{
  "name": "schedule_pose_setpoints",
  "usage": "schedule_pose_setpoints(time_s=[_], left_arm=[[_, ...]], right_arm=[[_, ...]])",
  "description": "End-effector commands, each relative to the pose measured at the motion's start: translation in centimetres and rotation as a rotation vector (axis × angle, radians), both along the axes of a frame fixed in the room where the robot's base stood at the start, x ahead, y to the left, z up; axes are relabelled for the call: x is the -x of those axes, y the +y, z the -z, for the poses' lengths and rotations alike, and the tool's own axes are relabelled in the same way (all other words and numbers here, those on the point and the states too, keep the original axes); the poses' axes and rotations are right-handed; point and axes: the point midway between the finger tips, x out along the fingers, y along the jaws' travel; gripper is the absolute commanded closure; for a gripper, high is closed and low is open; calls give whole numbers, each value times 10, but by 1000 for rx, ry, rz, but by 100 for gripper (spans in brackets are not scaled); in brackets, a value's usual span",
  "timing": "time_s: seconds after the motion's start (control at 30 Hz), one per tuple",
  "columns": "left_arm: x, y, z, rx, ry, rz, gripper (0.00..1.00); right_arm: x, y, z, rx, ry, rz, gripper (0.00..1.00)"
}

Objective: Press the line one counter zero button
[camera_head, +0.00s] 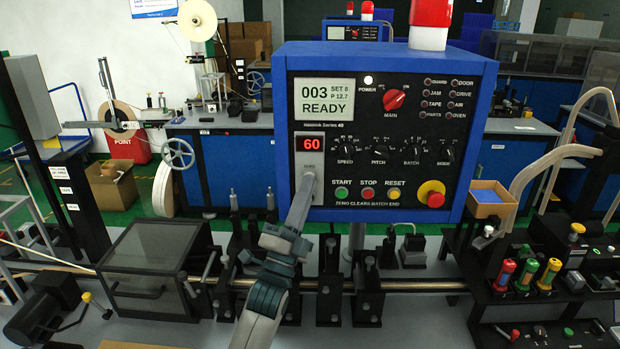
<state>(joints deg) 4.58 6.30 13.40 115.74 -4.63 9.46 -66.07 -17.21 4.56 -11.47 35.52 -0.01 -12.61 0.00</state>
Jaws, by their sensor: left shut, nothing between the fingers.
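The blue-framed control panel (390,130) stands in the middle of the view. Its red counter display (312,144) reads 60, with a small label that looks like "ZERO" just under it. My left gripper (307,179) reaches up from below, shut and empty, with its fingertips in front of the panel just below that label. The fingertips cover the spot where a zero button would sit, so I see no button there and cannot tell if they touch it. My right gripper is not in view.
Right of my fingertips are the green START (341,193), red STOP (368,194) and yellow RESET (395,195) buttons, and a red emergency knob (435,199). Above is a screen (324,99) reading 003 READY. Black fixtures and a clear-lidded box (153,262) stand below.

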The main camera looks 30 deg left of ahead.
Motion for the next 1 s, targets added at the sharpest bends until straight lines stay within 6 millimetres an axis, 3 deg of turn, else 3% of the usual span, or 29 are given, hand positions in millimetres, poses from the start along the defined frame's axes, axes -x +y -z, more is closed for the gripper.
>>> schedule_pose_setpoints(time_s=[1.0], left_arm=[[-8,5,-1,0,-1,0,100]], right_arm=[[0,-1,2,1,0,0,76]])
